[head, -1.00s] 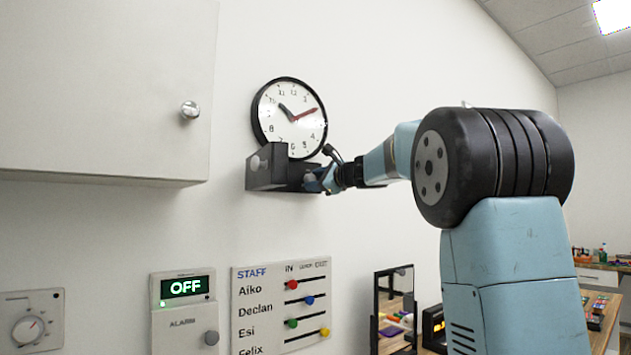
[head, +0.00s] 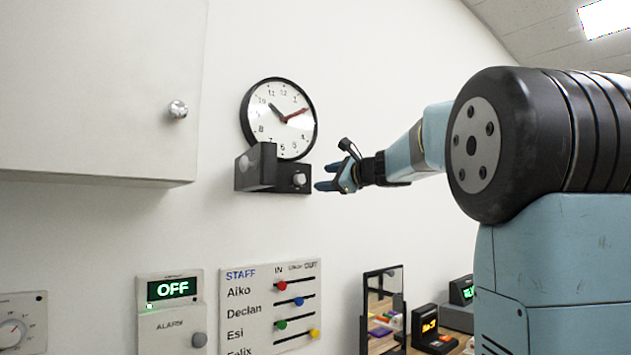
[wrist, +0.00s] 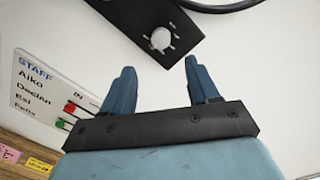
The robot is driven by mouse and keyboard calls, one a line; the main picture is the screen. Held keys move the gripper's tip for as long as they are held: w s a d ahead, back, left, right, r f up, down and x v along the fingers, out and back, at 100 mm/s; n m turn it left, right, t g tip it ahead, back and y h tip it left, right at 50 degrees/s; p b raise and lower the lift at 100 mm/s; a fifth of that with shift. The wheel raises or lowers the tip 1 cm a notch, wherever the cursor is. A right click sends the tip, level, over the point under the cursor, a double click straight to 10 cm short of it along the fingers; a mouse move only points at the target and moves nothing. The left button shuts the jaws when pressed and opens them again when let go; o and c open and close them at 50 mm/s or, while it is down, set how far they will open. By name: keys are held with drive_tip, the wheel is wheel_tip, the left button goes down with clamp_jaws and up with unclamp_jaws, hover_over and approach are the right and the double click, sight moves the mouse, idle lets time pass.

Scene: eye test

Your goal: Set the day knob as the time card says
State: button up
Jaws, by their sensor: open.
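A black box (head: 262,172) is on the wall under a round clock (head: 280,132). A pale round knob (head: 300,179) with small white marks around it is on the box's right part; the marks are too small to read. The knob also shows in the wrist view (wrist: 161,38), above the fingertips. I cannot tell whether this is the day knob. My gripper (head: 320,181) is open and empty, just right of the box and apart from the knob. It also shows in the wrist view (wrist: 159,68). I see no readable time card.
A cabinet (head: 85,90) with a round knob juts out at upper left. Below are an alarm panel (head: 172,315) reading OFF, a staff board (head: 268,305) with coloured sliders, and a dial (head: 12,333). A mirror (head: 382,305) and small displays (head: 430,325) stand at lower right.

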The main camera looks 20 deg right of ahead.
drive_tip(key=shift+v, duration=2.3)
drive_tip(key=s+a+f+n+g+h, duration=0.1)
drive_tip(key=s+a+f+n+g, duration=0.35)
drive_tip(key=s+f, duration=0.5)
drive_tip(key=s+a+f+n+g+h, duration=0.1)
drive_tip(key=s+a+f+n+g, duration=0.2)
drive_tip(key=s+a+f+n, duration=0.45)
drive_tip(key=s+d+f+n+g+h, duration=0.1)
drive_tip(key=s+d+f+n+h, duration=0.1)
drive_tip(key=s+f, duration=0.6)
drive_tip(key=s+d+f+n+g+h, duration=0.1)
drive_tip(key=s+d+f+n+h, duration=0.2)
drive_tip(key=s+f+n, duration=0.3)
drive_tip(key=s+f+h, duration=0.1)
drive_tip(key=s+f, duration=0.2)
drive_tip(key=f, duration=0.2)
drive_tip(key=shift+f+g, duration=0.35)
drive_tip(key=shift+s, duration=0.15)
